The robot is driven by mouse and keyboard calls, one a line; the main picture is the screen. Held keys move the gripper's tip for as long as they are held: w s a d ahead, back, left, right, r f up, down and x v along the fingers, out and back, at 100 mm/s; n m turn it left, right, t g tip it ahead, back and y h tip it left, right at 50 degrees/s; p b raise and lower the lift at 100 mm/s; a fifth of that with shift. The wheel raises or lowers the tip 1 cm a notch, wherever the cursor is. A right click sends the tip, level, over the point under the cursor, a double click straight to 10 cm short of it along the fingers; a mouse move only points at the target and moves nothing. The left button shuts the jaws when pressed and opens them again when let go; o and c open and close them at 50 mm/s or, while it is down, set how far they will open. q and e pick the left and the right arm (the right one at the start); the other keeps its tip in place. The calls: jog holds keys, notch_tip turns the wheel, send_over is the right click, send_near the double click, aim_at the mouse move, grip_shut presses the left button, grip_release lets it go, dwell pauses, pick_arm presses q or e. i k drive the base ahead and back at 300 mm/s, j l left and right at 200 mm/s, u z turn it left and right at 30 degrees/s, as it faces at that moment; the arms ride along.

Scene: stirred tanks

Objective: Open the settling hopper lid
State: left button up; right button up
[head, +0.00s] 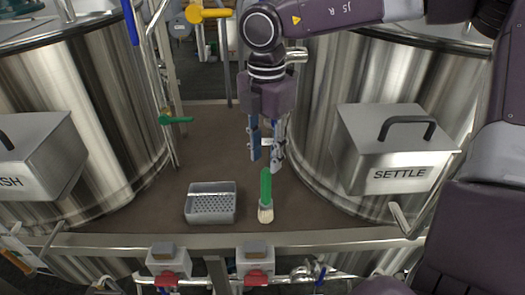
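The settling hopper (365,172) is a steel box labelled SETTLE, on the front of the right tank. Its lid (378,120) is down and carries a dark arched handle (409,121). My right gripper (266,160) hangs pointing down, left of the hopper and apart from it. Its fingers are spread with nothing seen between them. My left gripper is not in view.
A grey perforated basket (210,215) sits on the brown deck (222,150), left of the brush. A second hopper (42,170), its label partly cut off, is at the left. Steel tanks stand on both sides. A metal rail (210,240) runs along the front.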

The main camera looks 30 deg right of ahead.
aim_at(373, 129)
jog(key=k+j, duration=1.15)
jog(key=k, duration=0.15)
